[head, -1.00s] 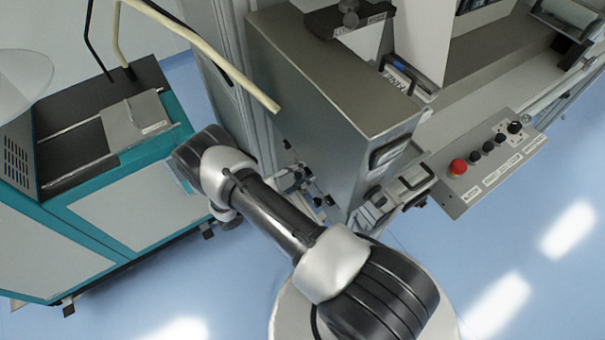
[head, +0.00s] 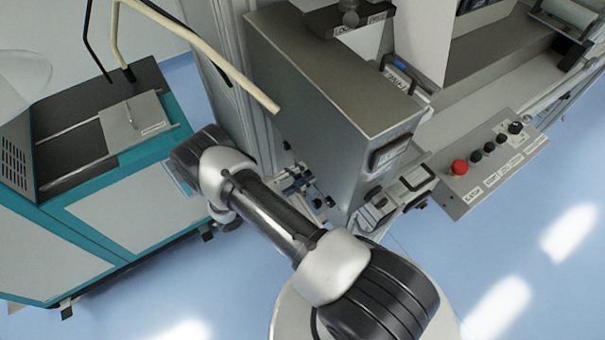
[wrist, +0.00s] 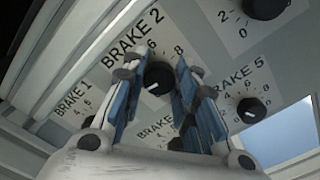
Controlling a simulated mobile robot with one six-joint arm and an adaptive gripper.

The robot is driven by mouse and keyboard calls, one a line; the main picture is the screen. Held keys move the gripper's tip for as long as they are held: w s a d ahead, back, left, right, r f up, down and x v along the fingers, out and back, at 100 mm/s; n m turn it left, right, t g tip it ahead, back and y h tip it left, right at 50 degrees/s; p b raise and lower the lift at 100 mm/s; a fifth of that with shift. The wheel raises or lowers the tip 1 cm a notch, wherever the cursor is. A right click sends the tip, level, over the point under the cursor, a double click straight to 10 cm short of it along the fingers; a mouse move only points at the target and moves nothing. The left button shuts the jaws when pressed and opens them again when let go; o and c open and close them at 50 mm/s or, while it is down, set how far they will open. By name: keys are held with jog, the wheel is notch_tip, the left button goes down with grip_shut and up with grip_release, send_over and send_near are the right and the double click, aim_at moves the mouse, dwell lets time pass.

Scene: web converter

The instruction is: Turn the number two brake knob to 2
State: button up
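The black round brake 2 knob (wrist: 158,77) is in the middle of the wrist view, under the label "BRAKE 2" (wrist: 137,37). A white mark on the knob points to the lower left in the picture. The digits 6 and 8 show beside it; the rest of its scale is hidden by my fingers. My gripper (wrist: 160,84) is open, with one blue-padded finger on each side of the knob. I cannot tell whether the pads touch it. In the head view I cannot make out the knob or clearly pick out the gripper.
Other black knobs surround it: one at the top right (wrist: 266,5), the brake 5 knob (wrist: 251,110), and others partly hidden below. In the head view, a grey machine housing (head: 320,75) stands beside my arm. A button panel (head: 487,165) and a teal cabinet (head: 125,205) are either side.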

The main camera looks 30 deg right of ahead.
jog(key=o, duration=0.4)
jog(key=shift+o, duration=0.2)
jog(key=a, duration=1.2)
jog(key=shift+s, duration=0.2)
